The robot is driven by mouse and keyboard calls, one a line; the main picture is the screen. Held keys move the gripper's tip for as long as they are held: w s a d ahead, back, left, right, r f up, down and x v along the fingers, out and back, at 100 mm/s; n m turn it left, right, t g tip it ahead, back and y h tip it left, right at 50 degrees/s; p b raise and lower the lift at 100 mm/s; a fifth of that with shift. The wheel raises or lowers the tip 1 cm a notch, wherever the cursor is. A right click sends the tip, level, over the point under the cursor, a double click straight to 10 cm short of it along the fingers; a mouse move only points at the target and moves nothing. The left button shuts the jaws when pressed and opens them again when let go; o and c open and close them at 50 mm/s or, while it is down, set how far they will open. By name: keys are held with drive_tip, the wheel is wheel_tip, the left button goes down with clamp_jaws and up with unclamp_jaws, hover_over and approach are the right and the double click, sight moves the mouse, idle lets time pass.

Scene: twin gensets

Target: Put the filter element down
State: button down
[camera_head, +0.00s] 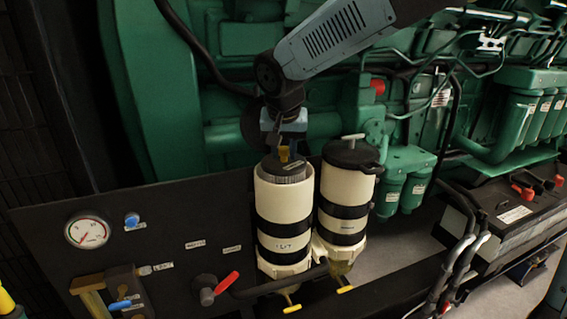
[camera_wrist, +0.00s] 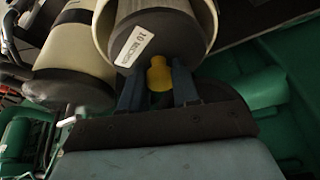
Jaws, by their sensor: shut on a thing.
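The filter element (camera_head: 282,170) has a dark grey end cap, a grey side and a yellow knob on top. It sits mostly inside the open mouth of the left cream housing (camera_head: 284,205), with its cap a little above the rim. In the wrist view the element (camera_wrist: 160,38) shows its cap with a "10 MICRON" label. My gripper (camera_head: 287,147) is directly above it, pointing down. In the wrist view my gripper's blue fingers (camera_wrist: 158,88) stand either side of the yellow knob, shut on it. The element's lower part is hidden inside the housing.
A second cream housing (camera_head: 347,190) with a black lid and T-handle stands close on the right. A black panel with a gauge (camera_head: 87,231) and a red-handled valve (camera_head: 215,288) is at the left. The green engine (camera_head: 225,130) is close behind. A battery (camera_head: 510,205) stands far right.

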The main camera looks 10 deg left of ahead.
sight(284, 162)
drive_tip(key=shift+f, duration=2)
drive_tip(key=c, duration=0.8)
unclamp_jaws()
drive_tip(key=v, duration=1.2)
drive_tip(key=shift+r, duration=0.25)
drive_tip(key=shift+d, duration=0.1)
